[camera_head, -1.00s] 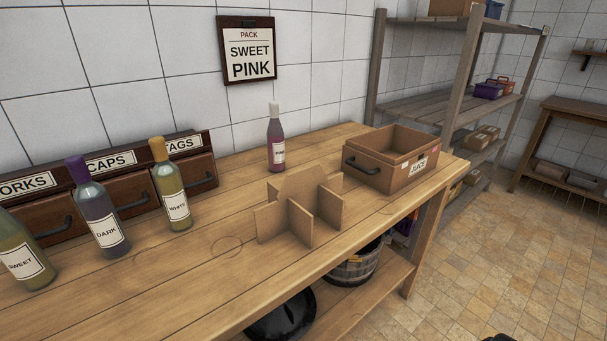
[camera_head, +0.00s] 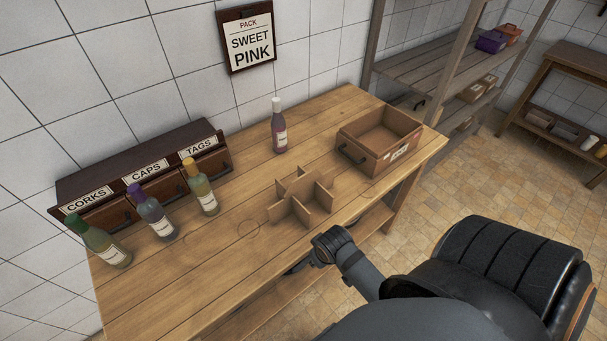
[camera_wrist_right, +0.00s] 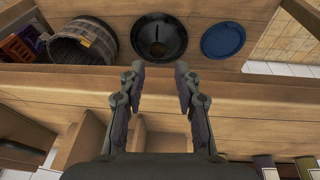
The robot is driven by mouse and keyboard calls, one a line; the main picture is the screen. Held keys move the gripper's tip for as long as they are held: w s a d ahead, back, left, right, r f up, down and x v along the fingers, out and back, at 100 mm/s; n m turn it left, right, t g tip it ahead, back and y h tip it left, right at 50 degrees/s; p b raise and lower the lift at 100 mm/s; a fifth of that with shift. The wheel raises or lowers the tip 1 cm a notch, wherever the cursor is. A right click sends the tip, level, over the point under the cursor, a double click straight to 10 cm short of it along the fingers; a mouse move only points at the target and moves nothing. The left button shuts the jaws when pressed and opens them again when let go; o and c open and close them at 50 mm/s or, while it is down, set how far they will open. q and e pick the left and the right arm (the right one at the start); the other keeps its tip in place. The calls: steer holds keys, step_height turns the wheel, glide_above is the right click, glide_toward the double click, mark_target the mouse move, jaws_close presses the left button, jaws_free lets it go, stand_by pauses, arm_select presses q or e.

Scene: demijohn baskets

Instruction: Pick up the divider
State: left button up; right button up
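The brown cardboard divider (camera_head: 301,198) stands upright on the wooden table (camera_head: 225,275), its crossed panels forming open cells. My right gripper (camera_head: 303,266) is at the table's front edge, on the near side of the divider and apart from it. In the right wrist view my right gripper (camera_wrist_right: 160,76) is open, with nothing between its fingers. Parts of the divider (camera_wrist_right: 88,140) show low in that view, partly hidden behind the gripper. My left gripper is not in view.
An open wooden crate (camera_head: 372,157) stands right of the divider. A pink bottle (camera_head: 279,130) stands behind it. Several bottles, including a dark one (camera_head: 157,220), stand left before a labelled drawer unit (camera_head: 140,165). A barrel tub (camera_wrist_right: 82,48) and black bowl (camera_wrist_right: 158,40) sit below the tabletop.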

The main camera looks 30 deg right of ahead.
arm_select(q)
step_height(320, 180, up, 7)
steer(key=p, duration=0.5)
arm_select(e)
step_height(320, 180, up, 15)
steer(key=w+m, duration=0.3)
step_height(320, 180, up, 7)
steer(key=m+g, duration=0.3)
steer(key=m, duration=1.2)
glide_above(304, 187)
steer(key=shift+a+f+y, duration=0.1)
steer(key=shift+f+y, duration=0.05)
steer(key=shift+y, duration=0.25)
step_height(304, 187, down, 6)
steer(key=b, duration=0.5)
steer(key=shift+w+b, duration=0.1)
steer(key=shift+b, duration=0.25)
step_height(304, 187, down, 2)
steer(key=shift+f+b, duration=0.2)
steer(key=shift+b, duration=0.9)
steer(key=shift+w+f+p, duration=0.1)
steer(key=shift+f+p, duration=0.5)
steer(key=shift+f, duration=0.45)
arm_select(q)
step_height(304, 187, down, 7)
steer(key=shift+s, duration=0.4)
arm_select(e)
jaws_close()
